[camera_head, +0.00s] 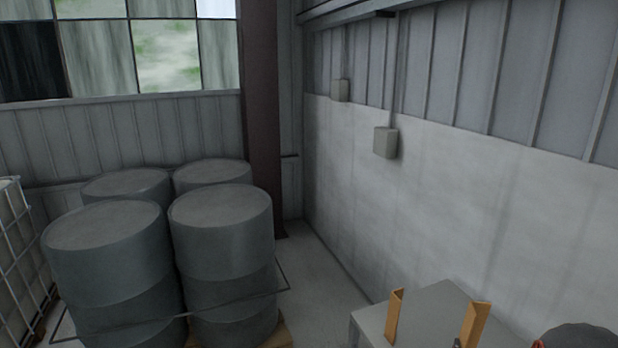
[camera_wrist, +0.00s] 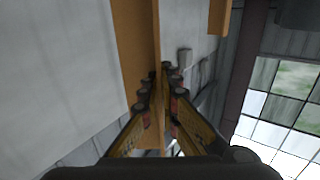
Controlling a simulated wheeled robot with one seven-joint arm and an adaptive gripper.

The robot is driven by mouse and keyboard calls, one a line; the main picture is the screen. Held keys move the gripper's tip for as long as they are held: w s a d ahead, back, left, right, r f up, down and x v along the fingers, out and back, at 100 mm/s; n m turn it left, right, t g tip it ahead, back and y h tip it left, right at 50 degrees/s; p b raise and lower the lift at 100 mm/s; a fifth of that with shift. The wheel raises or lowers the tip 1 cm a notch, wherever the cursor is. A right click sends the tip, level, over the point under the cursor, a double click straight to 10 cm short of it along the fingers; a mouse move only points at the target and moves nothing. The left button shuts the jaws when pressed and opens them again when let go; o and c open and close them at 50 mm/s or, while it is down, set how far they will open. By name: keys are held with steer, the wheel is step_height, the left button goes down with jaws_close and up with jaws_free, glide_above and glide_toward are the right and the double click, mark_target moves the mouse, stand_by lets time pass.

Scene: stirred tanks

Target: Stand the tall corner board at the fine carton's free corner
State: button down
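A corner board (camera_head: 475,324), orange and angled in section, stands out above the pale grey box at the lower right of the head view. In the wrist view an orange board (camera_wrist: 132,45) runs between the fingers of my gripper (camera_wrist: 160,88), which are closed on its edge from both sides. This looks like the same board; its lower end is hidden. A second orange board (camera_head: 394,317) stands upright at the box's left side, and an orange board also shows at the wrist view's top right (camera_wrist: 219,14). The grey box, probably the carton (camera_head: 440,312), is cut off below.
Several grey drums (camera_head: 222,240) stand on a pallet at the left, with a thin dark frame line around them. A caged white container (camera_head: 18,255) is at the left edge. The pale wall (camera_head: 480,215) rises close behind the box. Bare floor (camera_head: 325,275) lies between drums and wall.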

steer(key=w+a+f+n+y, duration=0.1)
steer(key=a+f+n+y, duration=0.15)
steer(key=a, duration=0.95)
steer(key=w+a+f+n+y, duration=0.1)
steer(key=w+a+f+y, duration=0.15)
steer(key=a, duration=0.85)
steer(key=s+f, duration=0.6)
steer(key=f, duration=0.2)
steer(key=shift+s+t, duration=0.3)
steer(key=shift+m, duration=0.25)
